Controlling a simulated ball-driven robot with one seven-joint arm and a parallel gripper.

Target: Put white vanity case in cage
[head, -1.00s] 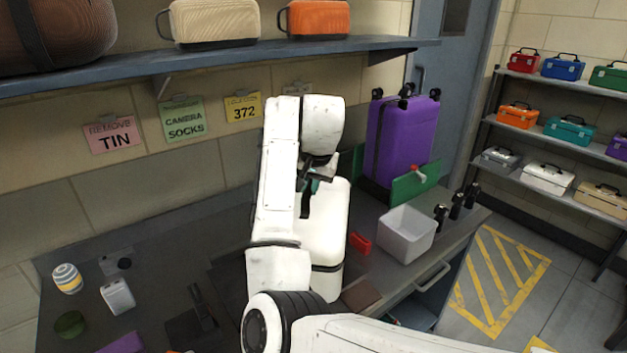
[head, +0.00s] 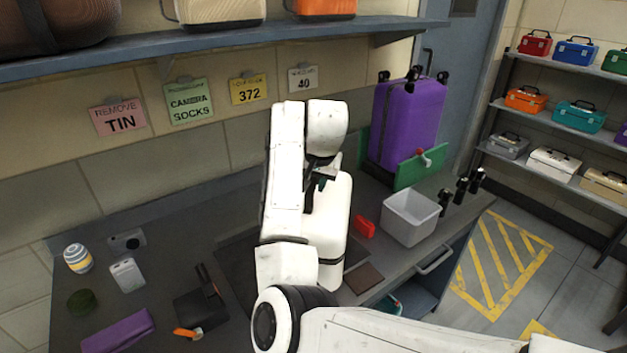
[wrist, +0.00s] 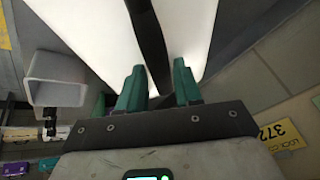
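The white vanity case (head: 338,215) stands over the dark counter behind my arm, which covers its left part. In the wrist view it is a large white surface (wrist: 90,25) crossed by its black handle (wrist: 155,45). My gripper (wrist: 160,75) has its two green fingers on either side of the handle, with hardly any gap, and looks shut on it. In the head view my gripper (head: 318,182) is at the top of the case. Whether the case touches the counter is hidden. I cannot make out a cage.
Right of the case are a red object (head: 364,228), a brown square (head: 364,278) and a white bin (head: 408,228). A purple suitcase (head: 405,125) stands behind a green panel (head: 420,168). A shelf (head: 220,38) hangs above. Small items, including a striped jar (head: 77,258), lie left.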

